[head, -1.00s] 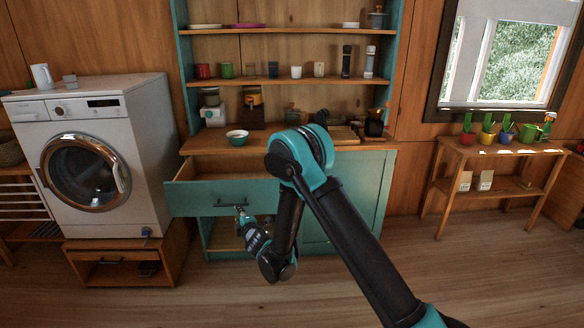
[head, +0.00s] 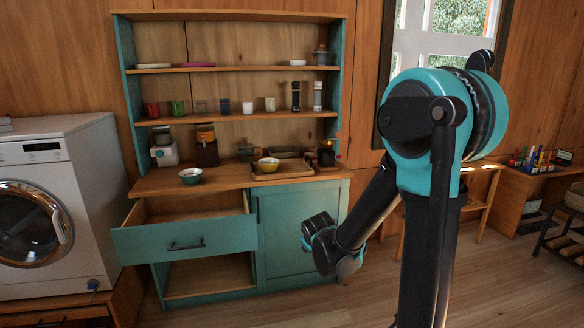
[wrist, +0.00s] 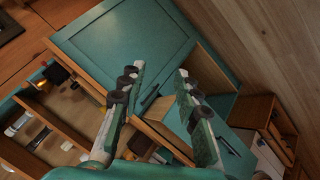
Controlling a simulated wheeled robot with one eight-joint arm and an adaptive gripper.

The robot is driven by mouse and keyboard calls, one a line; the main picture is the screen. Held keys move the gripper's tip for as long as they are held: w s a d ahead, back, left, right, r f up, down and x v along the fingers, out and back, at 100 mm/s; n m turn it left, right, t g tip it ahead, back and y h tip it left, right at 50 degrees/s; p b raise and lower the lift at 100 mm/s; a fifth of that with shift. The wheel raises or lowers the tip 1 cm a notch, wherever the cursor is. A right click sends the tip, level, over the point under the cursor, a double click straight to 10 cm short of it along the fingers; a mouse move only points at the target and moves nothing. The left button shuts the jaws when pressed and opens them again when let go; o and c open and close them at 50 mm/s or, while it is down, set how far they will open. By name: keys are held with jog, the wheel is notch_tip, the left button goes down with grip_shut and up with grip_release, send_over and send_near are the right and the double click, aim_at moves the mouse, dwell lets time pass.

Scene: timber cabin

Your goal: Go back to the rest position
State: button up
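My gripper (wrist: 160,70) shows in the wrist view with its two fingers apart and nothing between them. Its fingers appear in front of the teal cabinet, whose door (wrist: 125,40) fills the upper middle of that view.
A teal bowl (head: 190,176) and a tray (head: 284,171) with a yellow bowl (head: 268,165) stand on the counter. A washing machine (head: 60,205) stands at the left. A side table (head: 480,190) is behind my arm. Floor before the cabinet looks clear.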

jog(key=s+d+f+m+g, duration=0.2)
jog(key=s+d+m, duration=0.2)
jog(key=s, duration=0.8)
jog(key=s+d+f+m+g, duration=0.2)
jog(key=s+d+m, duration=0.2)
jog(key=s+d, duration=0.4)
jog(key=s, duration=0.4)
jog(key=shift+d+g, duration=0.2)
jog(key=shift+g, duration=0.2)
jog(key=shift+a, duration=0.1)
